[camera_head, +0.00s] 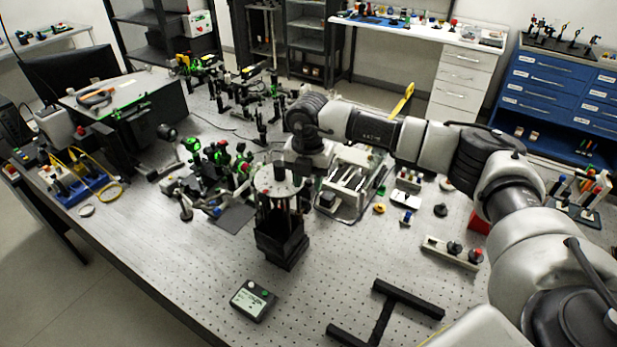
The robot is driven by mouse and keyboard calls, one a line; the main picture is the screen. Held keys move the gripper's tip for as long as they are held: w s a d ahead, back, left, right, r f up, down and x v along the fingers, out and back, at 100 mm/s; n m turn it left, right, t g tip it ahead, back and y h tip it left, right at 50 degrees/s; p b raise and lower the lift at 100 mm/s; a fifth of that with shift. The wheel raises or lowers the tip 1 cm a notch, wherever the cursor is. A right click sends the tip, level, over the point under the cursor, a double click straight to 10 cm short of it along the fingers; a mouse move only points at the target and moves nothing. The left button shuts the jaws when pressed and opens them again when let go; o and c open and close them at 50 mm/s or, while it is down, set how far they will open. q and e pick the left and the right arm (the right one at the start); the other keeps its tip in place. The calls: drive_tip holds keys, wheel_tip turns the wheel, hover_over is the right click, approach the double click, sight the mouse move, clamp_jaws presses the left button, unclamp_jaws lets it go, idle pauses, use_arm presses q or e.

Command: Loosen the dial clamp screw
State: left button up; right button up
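A dark instrument with a round grey plate on top (277,182) and a square black base (281,246) stands upright near the middle of the bench. I cannot make out the dial clamp screw at this size. My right arm reaches in from the right, and its wrist bends down beside the instrument's top. My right gripper (290,168) is at the far edge of the round plate, dark against dark parts. I cannot tell whether it touches the instrument, and its fingers are too small and hidden to read. My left gripper is not in view.
Optical mounts with green parts (217,167) crowd the bench to the left. A metal-framed device (347,188) stands right of the instrument. The bench's left front is clear.

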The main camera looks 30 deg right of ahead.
clamp_jaws()
drive_tip(key=shift+f+n+b, duration=0.15)
drive_tip(key=shift+n+b, duration=0.65)
drive_tip(key=shift+b, duration=0.25)
drive_tip(key=n+b, duration=0.3)
drive_tip(key=shift+w, duration=0.1)
drive_tip(key=n+b, duration=0.2)
drive_tip(key=n, duration=0.1)
drive_tip(key=shift+b, duration=0.4)
drive_tip(key=n+b, duration=0.2)
drive_tip(key=n, duration=0.1)
drive_tip(key=shift+n, duration=0.3)
drive_tip(key=n+b, duration=0.2)
drive_tip(key=n, duration=0.1)
drive_tip(key=shift+n, duration=0.4)
drive_tip(key=n+b, duration=0.1)
drive_tip(key=n, duration=0.2)
drive_tip(key=shift+n+b, duration=0.3)
drive_tip(key=shift+b, duration=0.1)
drive_tip(key=n, duration=0.1)
drive_tip(key=n+b, duration=0.1)
drive_tip(key=n, duration=0.1)
drive_tip(key=shift+r, duration=0.25)
drive_tip(key=shift+n, duration=2.1)
drive_tip(key=shift+b, duration=0.3)
drive_tip(key=shift+r, duration=0.1)
